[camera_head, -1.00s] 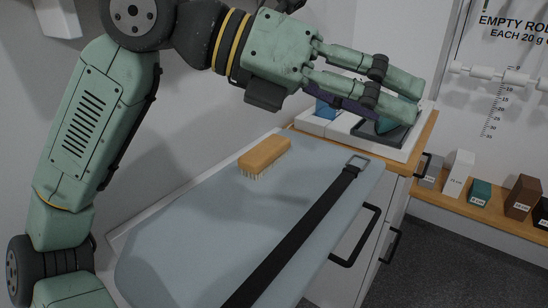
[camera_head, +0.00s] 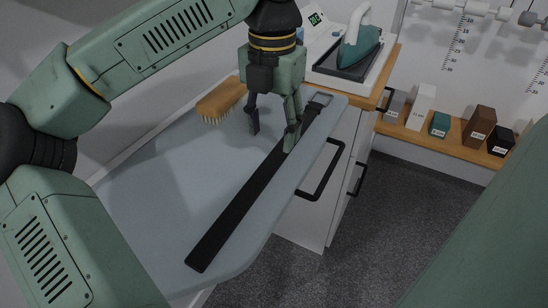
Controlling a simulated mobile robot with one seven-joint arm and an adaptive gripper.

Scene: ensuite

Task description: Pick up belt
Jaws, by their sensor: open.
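The black belt (camera_head: 238,210) lies flat and straight along the blue-grey ironing board (camera_head: 160,180). Its metal buckle (camera_head: 321,99) is at the far right end of the board, and its plain end is at the near edge. My gripper (camera_head: 272,140) points down over the far part of the board with its fingers apart. One finger is beside the belt on its left. The other finger overlaps the belt in the picture, a little below the buckle; I cannot tell whether it touches. Nothing is between the fingers.
A wooden brush (camera_head: 221,98) lies on the board just left of my gripper. An iron (camera_head: 361,45) stands on its rest behind the board. A black handle (camera_head: 326,172) sticks out at the right edge. Several labelled blocks (camera_head: 439,123) line a shelf at right.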

